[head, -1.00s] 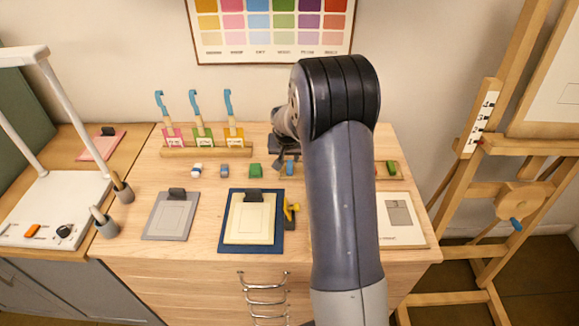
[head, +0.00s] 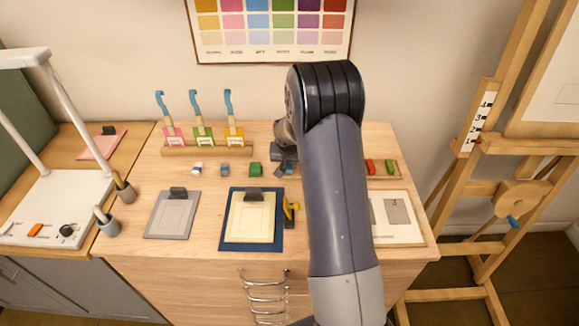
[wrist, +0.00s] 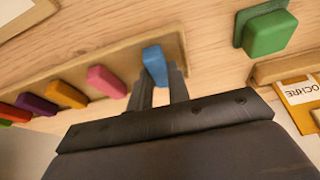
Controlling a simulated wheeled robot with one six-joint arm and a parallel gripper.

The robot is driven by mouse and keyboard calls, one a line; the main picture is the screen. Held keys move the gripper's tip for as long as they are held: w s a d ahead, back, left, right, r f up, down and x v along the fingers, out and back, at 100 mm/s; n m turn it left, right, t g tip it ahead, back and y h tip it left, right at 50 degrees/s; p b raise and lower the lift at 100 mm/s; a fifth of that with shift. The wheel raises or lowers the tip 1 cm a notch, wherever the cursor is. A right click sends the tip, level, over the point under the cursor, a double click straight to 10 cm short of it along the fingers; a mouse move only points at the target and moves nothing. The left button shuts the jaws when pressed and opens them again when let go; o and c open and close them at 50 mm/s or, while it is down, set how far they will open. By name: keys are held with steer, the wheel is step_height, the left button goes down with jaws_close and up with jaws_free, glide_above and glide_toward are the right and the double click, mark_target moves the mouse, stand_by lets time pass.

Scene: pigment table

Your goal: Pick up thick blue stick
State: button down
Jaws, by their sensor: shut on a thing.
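The thick blue stick (wrist: 154,63) is between the two fingers of my gripper (wrist: 160,85) in the wrist view, at the end of a row of coloured sticks. My gripper is shut on it. The stick overlaps the end of the wooden tray (wrist: 120,57); whether it is clear of the tray I cannot tell.
Pink (wrist: 106,81), orange (wrist: 66,95) and purple (wrist: 37,104) sticks lie close beside the blue one. A green block (wrist: 268,33) is on the other side. A blue mat with a cream pad (head: 247,220) lies in front.

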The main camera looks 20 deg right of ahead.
mark_target(290, 165)
step_height(290, 165, up, 10)
steer(key=b, duration=0.2)
stand_by(0.5)
